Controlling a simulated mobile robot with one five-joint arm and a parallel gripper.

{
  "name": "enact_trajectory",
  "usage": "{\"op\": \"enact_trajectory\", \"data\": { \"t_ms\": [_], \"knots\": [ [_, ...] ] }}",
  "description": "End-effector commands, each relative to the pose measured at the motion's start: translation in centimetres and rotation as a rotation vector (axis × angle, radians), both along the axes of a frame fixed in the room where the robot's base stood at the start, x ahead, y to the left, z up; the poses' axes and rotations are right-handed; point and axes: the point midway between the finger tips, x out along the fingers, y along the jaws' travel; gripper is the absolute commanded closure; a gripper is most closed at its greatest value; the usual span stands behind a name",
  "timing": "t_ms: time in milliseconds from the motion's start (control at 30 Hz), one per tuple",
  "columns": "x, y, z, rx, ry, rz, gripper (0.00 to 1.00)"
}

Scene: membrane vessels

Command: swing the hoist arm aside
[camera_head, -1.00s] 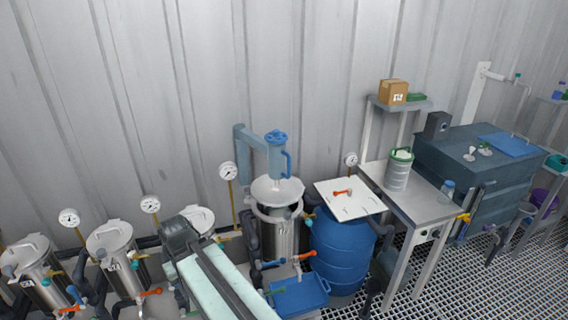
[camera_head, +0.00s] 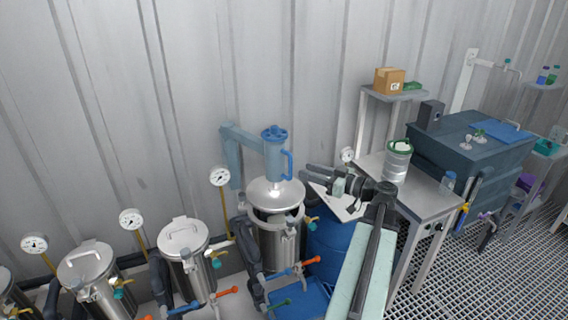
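The blue-grey hoist arm (camera_head: 243,141) reaches from a post near the wall over a steel vessel (camera_head: 275,240). Its blue hoist head (camera_head: 274,155) has a knob on top and a blue handle (camera_head: 289,163) on its right side. A silver lid (camera_head: 270,193) is directly below the head, at the vessel mouth; I cannot tell whether it touches the rim. My gripper (camera_head: 304,174) is just right of the handle and slightly lower in the picture, fingers pointing left. The fingers look apart with nothing between them. No contact with the handle shows.
Lidded vessels (camera_head: 183,237) with gauges and orange-handled valves stand to the left. My arm partly hides a blue barrel (camera_head: 327,240) and white board. A steel table (camera_head: 425,197) with a green-rimmed container (camera_head: 397,165) stands right. The wall above is clear.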

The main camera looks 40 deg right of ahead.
Motion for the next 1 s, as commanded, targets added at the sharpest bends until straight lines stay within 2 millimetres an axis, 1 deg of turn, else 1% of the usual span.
{"op": "enact_trajectory", "data": {
  "t_ms": [33, 100, 200, 267, 500, 600, 733, 933, 967, 1000],
  "knots": [
    [-0.4, -0.4, 0.2, -0.007, -0.012, -0.01, 0.64],
    [-0.5, -0.5, 0.3, -0.011, -0.018, -0.012, 0.64],
    [0.1, -0.3, 0.3, -0.01, -0.016, -0.011, 0.64],
    [0.9, -0.1, 0.3, -0.01, -0.016, -0.009, 0.64],
    [5.2, 0.7, 0.3, -0.008, -0.015, -0.009, 0.64],
    [6.4, 1.0, 0.3, -0.008, -0.014, -0.01, 0.64],
    [7.1, 1.1, 0.3, -0.008, -0.014, -0.013, 0.64],
    [7.1, 1.1, 0.3, -0.007, -0.014, -0.013, 0.64],
    [7.1, 1.1, 0.3, -0.008, -0.014, -0.013, 0.67],
    [7.1, 1.1, 0.3, -0.008, -0.014, -0.013, 0.78]
  ]
}}
